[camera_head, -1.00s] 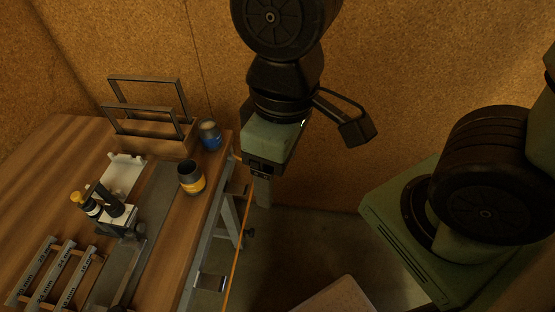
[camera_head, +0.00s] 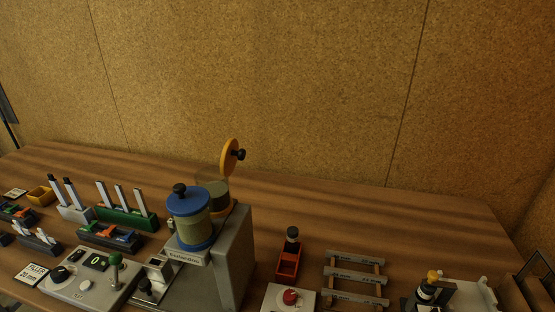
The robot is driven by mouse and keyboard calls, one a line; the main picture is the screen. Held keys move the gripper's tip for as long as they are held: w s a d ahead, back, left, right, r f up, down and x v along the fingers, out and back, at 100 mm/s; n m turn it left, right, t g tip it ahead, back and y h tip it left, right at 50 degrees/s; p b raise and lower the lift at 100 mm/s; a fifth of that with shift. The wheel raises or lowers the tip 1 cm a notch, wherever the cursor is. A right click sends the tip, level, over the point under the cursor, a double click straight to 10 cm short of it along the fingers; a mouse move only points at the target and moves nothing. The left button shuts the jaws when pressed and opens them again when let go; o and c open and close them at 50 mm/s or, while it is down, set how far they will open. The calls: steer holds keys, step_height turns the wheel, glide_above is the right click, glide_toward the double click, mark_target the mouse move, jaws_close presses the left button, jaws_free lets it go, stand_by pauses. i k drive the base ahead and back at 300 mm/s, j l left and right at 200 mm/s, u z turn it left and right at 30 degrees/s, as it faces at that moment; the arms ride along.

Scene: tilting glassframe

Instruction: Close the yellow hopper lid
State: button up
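The yellow hopper lid (camera_head: 231,156) stands open, tilted up nearly upright on its edge, with a black knob facing right. It is at the back of a clear hopper (camera_head: 212,187) whose yellow rim shows at its right. A second hopper (camera_head: 192,227) in front of it has a blue lid (camera_head: 188,201) that lies shut, with a black knob on top. The blue-lidded hopper partly hides the yellow one. Both sit on a grey machine (camera_head: 233,256). My gripper is not in view now.
On the wooden table (camera_head: 420,215), a control box (camera_head: 88,280) and several racks stand left of the machine. A red holder (camera_head: 289,262), a red-knobbed box (camera_head: 290,298) and a slotted rack (camera_head: 355,278) stand to its right. The table behind the hoppers is mostly clear.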

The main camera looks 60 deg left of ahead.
mark_target(231, 153)
steer(key=i+l+u, duration=0.5)
steer(key=l+u, duration=0.15)
steer(key=u, duration=2.1)
